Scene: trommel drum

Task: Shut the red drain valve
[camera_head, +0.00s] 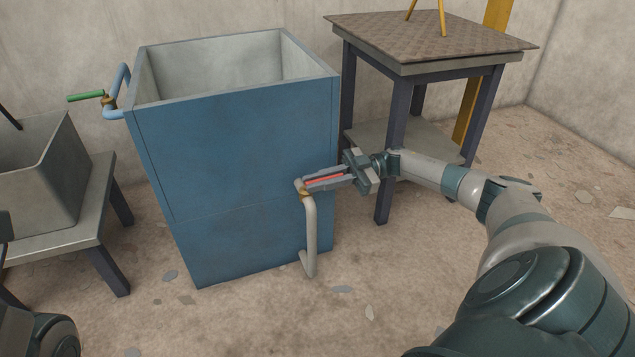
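The red drain valve handle (322,179) sits on a brass valve body (303,190) at the lower right of the blue tank (245,150). A pale drain pipe (310,235) runs down from the valve towards the floor. My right gripper (328,180) is at the handle, its two fingers lying along either side of the red lever, which shows between them. The lever points to the right, away from the pipe's line. Whether the fingers press on it is hard to tell. My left gripper is not visible; only a dark part of mine shows at the lower left edge.
A green-handled valve (88,96) on a blue pipe is at the tank's upper left. A grey basin (40,175) stands on a low bench (95,205) at left. A metal-topped table (425,40) stands behind my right arm. The floor in front is open, with scattered flakes.

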